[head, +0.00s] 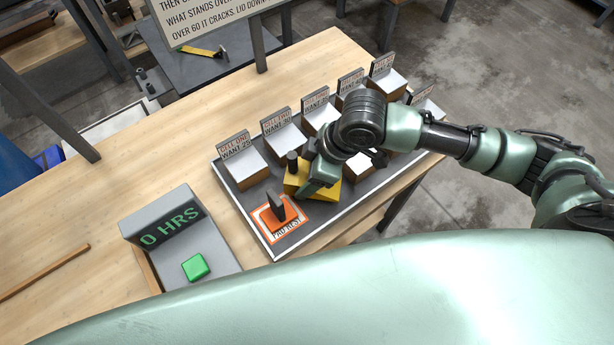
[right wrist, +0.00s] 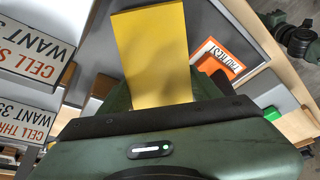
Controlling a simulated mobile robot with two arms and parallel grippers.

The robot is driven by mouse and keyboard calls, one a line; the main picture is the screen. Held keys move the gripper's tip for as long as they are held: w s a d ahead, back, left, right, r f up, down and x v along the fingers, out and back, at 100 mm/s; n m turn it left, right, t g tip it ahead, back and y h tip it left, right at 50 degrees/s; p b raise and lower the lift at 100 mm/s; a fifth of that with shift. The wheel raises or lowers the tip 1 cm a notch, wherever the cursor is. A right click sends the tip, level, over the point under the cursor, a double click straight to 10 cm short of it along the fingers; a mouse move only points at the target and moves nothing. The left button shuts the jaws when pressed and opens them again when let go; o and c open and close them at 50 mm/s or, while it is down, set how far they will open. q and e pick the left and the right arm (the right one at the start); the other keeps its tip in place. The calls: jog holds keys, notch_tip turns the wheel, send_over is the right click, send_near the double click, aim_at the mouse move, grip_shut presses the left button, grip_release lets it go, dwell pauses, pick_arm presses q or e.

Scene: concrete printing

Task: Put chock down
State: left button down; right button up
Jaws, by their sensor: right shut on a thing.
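The yellow chock (head: 329,189) is in my right gripper (head: 313,184), over the front part of the grey tray (head: 252,222). In the right wrist view the yellow chock (right wrist: 153,55) juts out beyond the gripper as a flat yellow face. The gripper's fingers cover part of it, and I cannot tell whether its underside touches the tray. An orange-bordered pad (head: 298,222) lies just left of the chock, with a dark upright piece (head: 276,207) on it. The pad also shows in the right wrist view (right wrist: 222,65).
Several labelled cells with white tops, such as cell one (head: 243,165), line the tray's back. The wooden table (head: 130,190) is mostly clear at left.

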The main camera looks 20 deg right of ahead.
jog(key=shift+f, duration=1)
jog(key=shift+f, duration=0.1)
jog(key=o, duration=1.8)
